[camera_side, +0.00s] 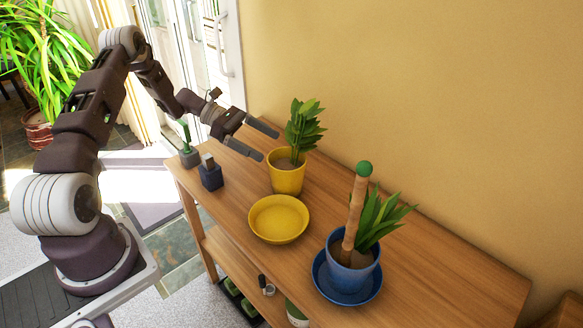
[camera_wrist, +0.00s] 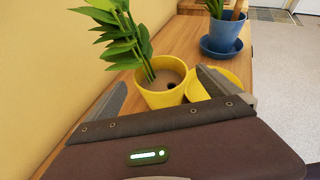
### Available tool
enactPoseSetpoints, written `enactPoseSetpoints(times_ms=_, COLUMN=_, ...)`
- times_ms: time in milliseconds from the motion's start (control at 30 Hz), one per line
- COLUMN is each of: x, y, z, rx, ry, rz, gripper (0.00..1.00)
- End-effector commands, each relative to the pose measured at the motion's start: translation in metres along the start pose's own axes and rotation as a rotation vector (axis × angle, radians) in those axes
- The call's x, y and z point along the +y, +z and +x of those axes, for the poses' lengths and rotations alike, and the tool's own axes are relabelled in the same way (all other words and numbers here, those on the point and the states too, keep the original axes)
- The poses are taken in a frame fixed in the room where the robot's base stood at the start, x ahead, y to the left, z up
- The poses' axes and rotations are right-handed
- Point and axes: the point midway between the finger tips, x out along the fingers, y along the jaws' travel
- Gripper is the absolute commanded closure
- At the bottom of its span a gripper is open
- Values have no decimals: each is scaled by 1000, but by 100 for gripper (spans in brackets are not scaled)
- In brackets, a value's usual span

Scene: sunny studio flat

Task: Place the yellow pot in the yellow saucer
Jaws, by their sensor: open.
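The yellow pot (camera_side: 288,178) stands upright on the wooden table, with soil and a leafy green plant (camera_side: 304,130) in it. The yellow saucer (camera_side: 279,219) lies empty on the table, in front of the pot in the side view. My gripper (camera_side: 269,144) is open and empty, its fingers pointing toward the pot from the left, at about rim height. In the wrist view the pot (camera_wrist: 163,88) shows between the two spread fingertips, a little beyond them. There the saucer (camera_wrist: 203,84) is partly hidden behind the right finger and the pot.
A blue pot (camera_side: 353,268) with a plant and a green-topped wooden stick stands in a blue saucer (camera_side: 343,292) to the right. Two small dark-based items (camera_side: 210,174) stand at the table's left end. A yellow wall runs behind the table.

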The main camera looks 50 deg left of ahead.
Motion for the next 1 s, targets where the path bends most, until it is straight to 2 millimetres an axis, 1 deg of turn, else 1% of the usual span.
enactPoseSetpoints(times_ms=33, x=1, y=-14, z=6, rx=-2, ry=-2, rz=-3, gripper=0)
enactPoseSetpoints(times_ms=67, x=2, y=-20, z=9, rx=-1, ry=-1, rz=-2, gripper=0)
enactPoseSetpoints(times_ms=100, x=3, y=-26, z=11, rx=0, ry=0, rz=0, gripper=0)
enactPoseSetpoints(times_ms=167, x=3, y=-31, z=17, rx=0, ry=-1, rz=1, gripper=0)
enactPoseSetpoints(times_ms=333, x=3, y=-31, z=38, rx=1, ry=-3, rz=2, gripper=0)
enactPoseSetpoints(times_ms=400, x=2, y=-31, z=54, rx=1, ry=-4, rz=2, gripper=0)
enactPoseSetpoints(times_ms=533, x=3, y=-30, z=76, rx=1, ry=-3, rz=2, gripper=0)
enactPoseSetpoints(times_ms=633, x=3, y=-30, z=83, rx=1, ry=0, rz=2, gripper=0)
enactPoseSetpoints(times_ms=800, x=3, y=-30, z=83, rx=2, ry=0, rz=2, gripper=0)
enactPoseSetpoints(times_ms=833, x=3, y=-30, z=83, rx=1, ry=0, rz=2, gripper=2)
enactPoseSetpoints(times_ms=967, x=3, y=-30, z=83, rx=1, ry=0, rz=2, gripper=28)
enactPoseSetpoints(times_ms=1000, x=3, y=-30, z=83, rx=1, ry=0, rz=2, gripper=35)
